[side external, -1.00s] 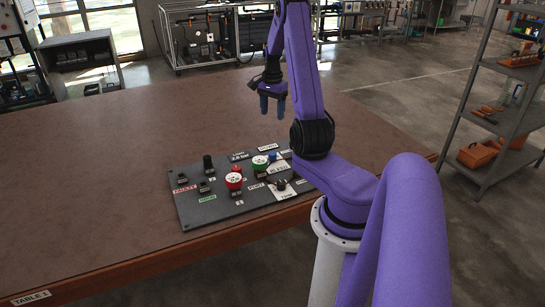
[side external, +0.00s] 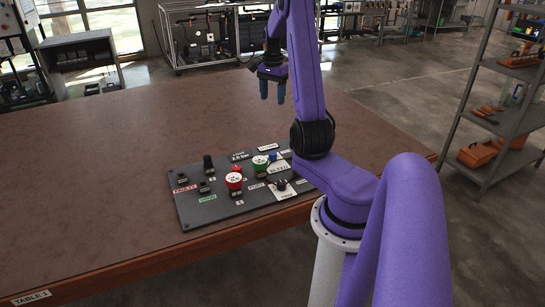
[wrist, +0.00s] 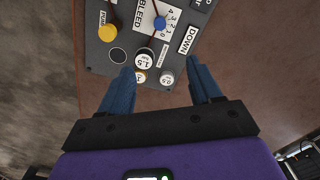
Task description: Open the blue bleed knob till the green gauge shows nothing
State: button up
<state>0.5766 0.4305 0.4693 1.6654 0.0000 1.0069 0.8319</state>
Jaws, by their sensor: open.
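The blue bleed knob (side external: 273,156) sits on the dark panel, close to the green gauge (side external: 260,163). In the wrist view the blue knob (wrist: 160,23) is at the top centre, on a white BLEED plate with numbers. The green gauge's needle is too small to read in the side view, and I cannot make out the gauge in the wrist view. My gripper (side external: 272,91) is open and empty, above the table behind the panel. In the wrist view its fingers (wrist: 161,69) point toward the panel edge, apart from the knob.
The panel (side external: 214,209) also carries a red gauge (side external: 234,181), a black knob (side external: 208,163) and switches. The table (side external: 120,140) around the panel is clear.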

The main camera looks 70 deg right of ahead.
dwell(0.8)
jog(key=w+a+r+n, duration=0.1)
jog(key=w+a+n, duration=0.3)
jog(key=a, duration=0.6)
jog(key=w+a+r+n, duration=0.1)
jog(key=a+n, duration=0.5)
jog(key=a, duration=0.4)
jog(key=w+a+r+n, duration=0.1)
jog(key=w+a+n, duration=0.3)
jog(key=a, duration=0.6)
jog(key=s+a+n, duration=0.8)
jog(key=s+n, duration=0.1)
jog(key=s, duration=0.3)
jog(key=s+a+n, duration=0.8)
jog(key=s+n, duration=0.2)
jog(key=s, duration=0.3)
jog(key=shift+f+n, duration=0.3)
jog(key=shift+w+a, duration=0.1)
